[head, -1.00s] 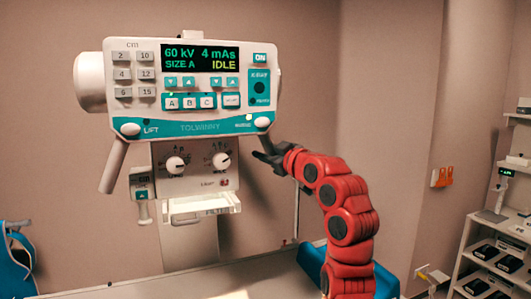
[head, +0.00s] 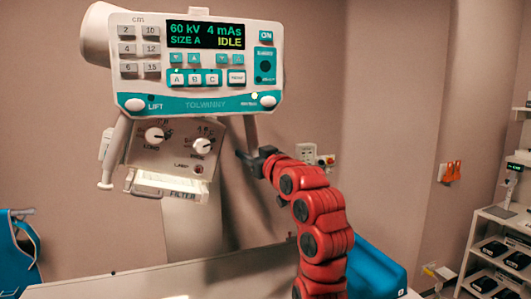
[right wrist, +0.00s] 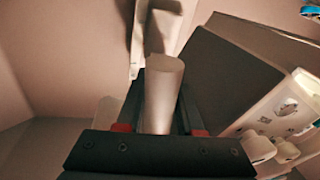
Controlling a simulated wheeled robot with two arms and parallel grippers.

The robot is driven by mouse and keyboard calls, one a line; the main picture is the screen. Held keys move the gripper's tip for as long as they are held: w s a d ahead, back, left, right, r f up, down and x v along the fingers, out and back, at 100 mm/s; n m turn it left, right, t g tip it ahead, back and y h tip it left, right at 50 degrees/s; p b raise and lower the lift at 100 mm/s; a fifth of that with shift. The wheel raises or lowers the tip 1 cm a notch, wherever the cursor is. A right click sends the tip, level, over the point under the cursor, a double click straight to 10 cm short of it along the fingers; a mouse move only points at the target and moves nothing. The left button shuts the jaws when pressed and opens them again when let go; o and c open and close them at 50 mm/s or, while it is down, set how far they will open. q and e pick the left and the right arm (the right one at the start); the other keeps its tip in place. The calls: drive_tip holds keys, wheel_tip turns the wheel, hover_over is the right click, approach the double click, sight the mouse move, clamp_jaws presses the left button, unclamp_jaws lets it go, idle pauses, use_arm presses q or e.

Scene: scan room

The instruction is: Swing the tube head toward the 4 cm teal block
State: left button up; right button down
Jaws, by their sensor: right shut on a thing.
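The white tube head (head: 100,40) has a teal-trimmed control panel reading "60 kV 4 mAs SIZE A IDLE". My right gripper (head: 250,160), on the red arm, is shut on the right-hand grey handle (head: 249,128) under the panel. In the right wrist view the handle (right wrist: 160,95) stands between the dark fingers. I cannot make out a small teal block in either view. My left gripper is not in view.
A table (head: 140,285) runs below the tube head, with a blue pad (head: 375,268) at its right end. White shelves (head: 480,240) with dark items stand at the right. A blue item (head: 15,255) hangs at the left.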

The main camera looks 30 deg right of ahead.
drive_tip(key=shift+w+a+f+m, duration=0.25)
drive_tip(key=shift+a+f+m, duration=0.2)
drive_tip(key=shift+a, duration=0.25)
drive_tip(key=c, duration=0.8)
unclamp_jaws()
drive_tip(key=shift+o, duration=1.3)
drive_tip(key=shift+a, duration=0.25)
drive_tip(key=shift+s+d, duration=0.1)
drive_tip(key=shift+d, duration=0.1)
drive_tip(key=s+f+b, duration=0.1)
drive_tip(key=s+b, duration=0.3)
drive_tip(key=s, duration=1.3)
drive_tip(key=shift+a, duration=0.45)
